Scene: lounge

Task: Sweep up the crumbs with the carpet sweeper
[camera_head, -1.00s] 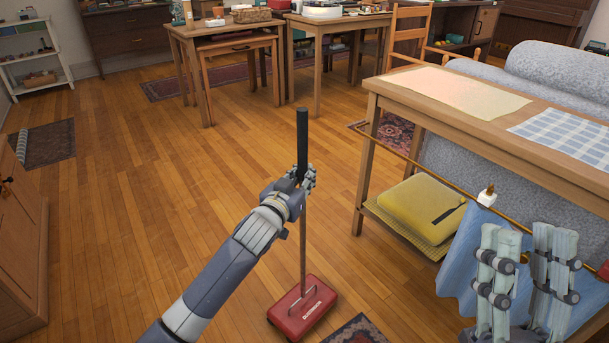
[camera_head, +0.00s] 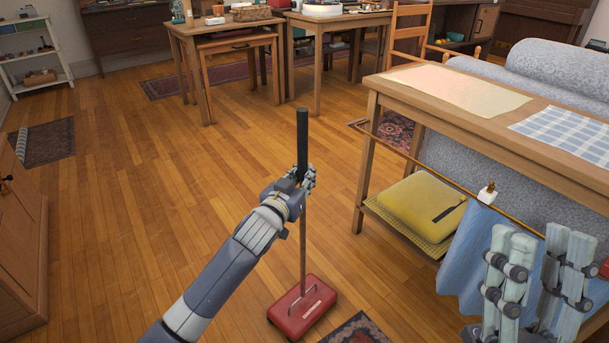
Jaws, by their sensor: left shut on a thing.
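The carpet sweeper has a red head (camera_head: 303,307) resting on the wooden floor and a thin upright pole with a dark grip (camera_head: 302,135) at the top. My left gripper (camera_head: 306,180) is shut around the pole just under the dark grip. The fingers hide that stretch of the pole. My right gripper (camera_head: 537,262) shows at the lower right, with its two fingers apart and nothing between them, in front of a blue cloth (camera_head: 468,250). I cannot make out any crumbs on the floor.
A wooden side table (camera_head: 392,98) with a lower shelf and yellow cushion (camera_head: 422,207) stands right of the sweeper. A small dark rug (camera_head: 352,332) lies beside the red head. A cabinet (camera_head: 22,245) is at left. Open floor lies left and ahead.

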